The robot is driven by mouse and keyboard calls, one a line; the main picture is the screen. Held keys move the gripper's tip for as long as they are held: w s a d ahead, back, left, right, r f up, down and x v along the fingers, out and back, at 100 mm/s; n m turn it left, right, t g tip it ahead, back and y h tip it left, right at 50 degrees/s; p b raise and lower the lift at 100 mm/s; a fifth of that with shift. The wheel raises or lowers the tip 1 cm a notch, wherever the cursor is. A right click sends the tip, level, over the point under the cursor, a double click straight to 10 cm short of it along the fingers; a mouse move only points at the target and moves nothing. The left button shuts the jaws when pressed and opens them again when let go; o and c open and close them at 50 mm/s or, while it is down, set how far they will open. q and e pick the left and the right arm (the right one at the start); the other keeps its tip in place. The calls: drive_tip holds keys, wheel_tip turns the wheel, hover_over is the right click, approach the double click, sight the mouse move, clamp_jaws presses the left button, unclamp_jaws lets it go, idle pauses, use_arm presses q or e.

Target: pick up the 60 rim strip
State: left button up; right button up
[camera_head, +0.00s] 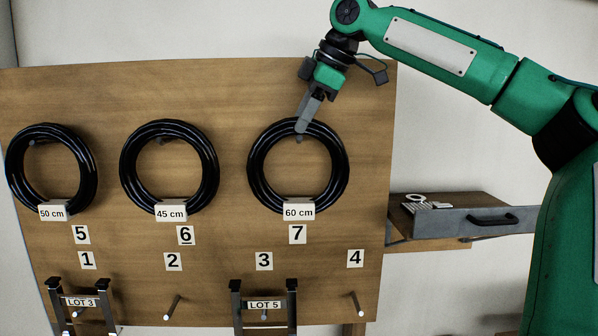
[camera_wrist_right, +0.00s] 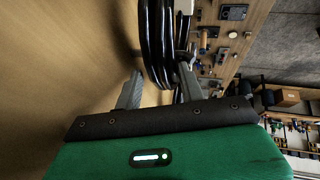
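The 60 cm rim strip (camera_head: 256,165) is a coil of shiny black loops with a "60 cm" tag (camera_head: 299,212) at its bottom. It hangs on a peg (camera_head: 299,139) above the number 7 on the wooden board. My right gripper (camera_head: 302,126) is at the top of this coil, coming down from above. In the right wrist view the black loops (camera_wrist_right: 155,40) pass between the two fingers of the right gripper (camera_wrist_right: 160,75), which are spread apart on either side of them. Whether either finger touches the loops is unclear. My left gripper is not in view.
Two similar coils, tagged 50 cm (camera_head: 14,170) and 45 cm (camera_head: 127,170), hang to the left on the wooden board (camera_head: 215,85). Below are racks labelled LOT 3 (camera_head: 80,302) and LOT 5 (camera_head: 264,305) and bare pegs at 2 and 4. An open drawer (camera_head: 465,218) juts out right.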

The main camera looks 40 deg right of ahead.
drive_tip(key=shift+a, duration=0.1)
drive_tip(key=shift+c, duration=0.2)
drive_tip(key=shift+s, duration=0.1)
clamp_jaws()
drive_tip(key=shift+r, duration=0.1)
